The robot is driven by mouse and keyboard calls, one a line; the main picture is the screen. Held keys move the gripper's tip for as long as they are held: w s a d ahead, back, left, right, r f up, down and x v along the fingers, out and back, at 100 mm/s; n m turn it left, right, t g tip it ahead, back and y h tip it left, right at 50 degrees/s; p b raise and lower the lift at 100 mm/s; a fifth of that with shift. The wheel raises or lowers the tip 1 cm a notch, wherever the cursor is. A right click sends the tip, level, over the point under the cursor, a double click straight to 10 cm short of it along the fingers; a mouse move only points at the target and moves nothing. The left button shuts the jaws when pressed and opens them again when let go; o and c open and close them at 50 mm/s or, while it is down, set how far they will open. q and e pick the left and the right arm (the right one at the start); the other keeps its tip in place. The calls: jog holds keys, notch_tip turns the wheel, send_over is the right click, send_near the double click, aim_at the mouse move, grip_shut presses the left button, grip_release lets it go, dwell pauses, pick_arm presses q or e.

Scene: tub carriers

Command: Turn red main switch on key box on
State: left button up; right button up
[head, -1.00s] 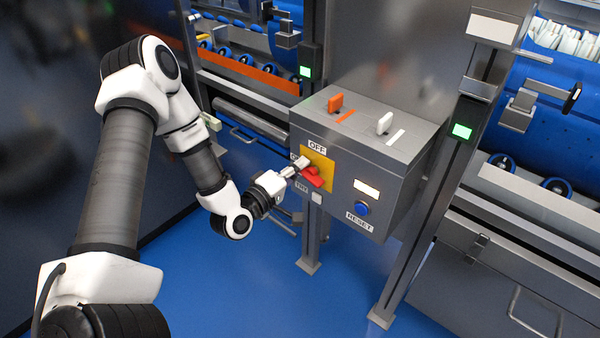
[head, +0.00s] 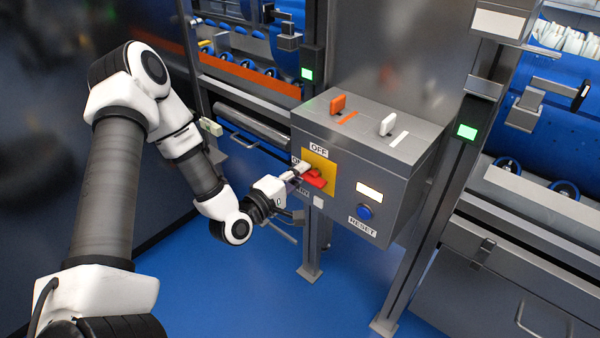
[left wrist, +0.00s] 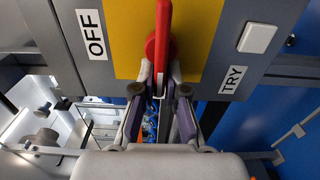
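The grey key box (head: 345,215) stands on a post in the head view. Its front has a yellow plate (head: 328,166) with a red main switch (head: 316,180). My left gripper (head: 303,171) is at the switch, coming from the left. In the left wrist view the red handle (left wrist: 162,38) points down between the two fingers (left wrist: 161,80), which close in on both its sides. The OFF label (left wrist: 91,34) is left of the plate and the TRY label (left wrist: 233,80) right. The label left of the plate in the head view is partly hidden. My right gripper is not in view.
An orange key (head: 338,104) and a white key (head: 387,124) stand on the box top. A blue RESET button (head: 365,212) sits under a lit lamp (head: 369,191). Metal posts (head: 440,215) and tub racks stand beside and behind. Blue floor in front is free.

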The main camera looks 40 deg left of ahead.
pick_arm(q)
jog(key=o, duration=0.3)
jog(key=s, duration=0.7)
jog(key=shift+s+a, duration=0.25)
jog(key=shift+a, duration=0.05)
